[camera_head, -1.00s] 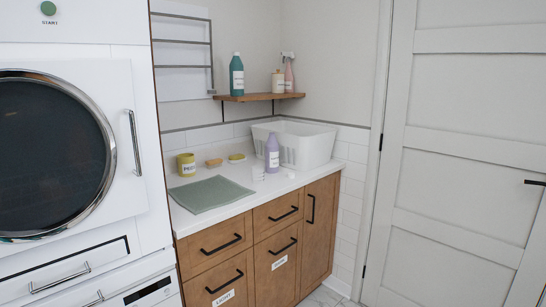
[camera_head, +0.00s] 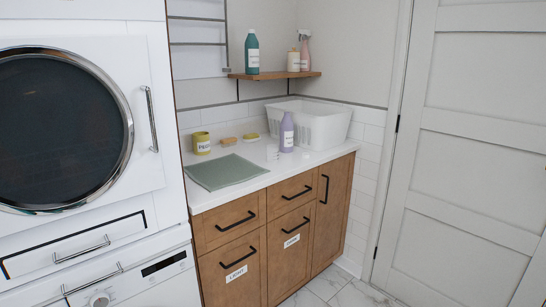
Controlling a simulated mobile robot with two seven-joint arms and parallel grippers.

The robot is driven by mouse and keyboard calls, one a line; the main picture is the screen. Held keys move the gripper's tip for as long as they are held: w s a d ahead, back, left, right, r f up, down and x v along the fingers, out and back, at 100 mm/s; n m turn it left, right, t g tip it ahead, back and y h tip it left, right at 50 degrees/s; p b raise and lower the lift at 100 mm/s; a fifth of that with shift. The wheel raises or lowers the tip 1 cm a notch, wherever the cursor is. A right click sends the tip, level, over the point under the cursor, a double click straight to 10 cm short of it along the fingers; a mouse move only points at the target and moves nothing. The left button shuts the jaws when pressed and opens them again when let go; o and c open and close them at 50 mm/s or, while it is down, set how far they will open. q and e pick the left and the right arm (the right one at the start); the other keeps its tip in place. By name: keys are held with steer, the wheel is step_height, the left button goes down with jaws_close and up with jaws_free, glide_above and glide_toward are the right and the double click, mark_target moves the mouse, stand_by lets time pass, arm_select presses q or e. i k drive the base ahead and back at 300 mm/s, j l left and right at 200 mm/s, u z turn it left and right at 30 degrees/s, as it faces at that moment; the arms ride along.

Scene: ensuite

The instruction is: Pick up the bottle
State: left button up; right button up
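A purple bottle (camera_head: 287,131) with a white label stands upright on the white countertop (camera_head: 264,176), in front of the white basket. A teal bottle (camera_head: 252,53) with a white label stands on the wooden wall shelf (camera_head: 276,75). A pink spray bottle (camera_head: 305,54) stands at the right end of that shelf, beside a cream jar (camera_head: 293,61). The task does not say which bottle is meant. Neither of my grippers shows in the head view.
A white basket (camera_head: 325,127) fills the back right of the counter. A yellow cup (camera_head: 202,143), a brush (camera_head: 228,141), a yellow sponge (camera_head: 251,136) and a green cloth (camera_head: 225,172) lie on the left part. A white dryer (camera_head: 140,60) stands left; a closed door (camera_head: 465,150) stands right.

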mark_target(287, 126)
steer(key=i+u, duration=0.1)
steer(key=u, duration=0.5)
steer(key=i+l+u, duration=0.45)
steer(key=l+u, duration=0.15)
steer(key=l, duration=0.2)
steer(key=i+l, duration=0.15)
steer(key=l, duration=0.15)
steer(key=i+l+u, duration=0.1)
steer(key=l, duration=0.15)
steer(key=i+l, duration=0.15)
steer(key=l, duration=0.15)
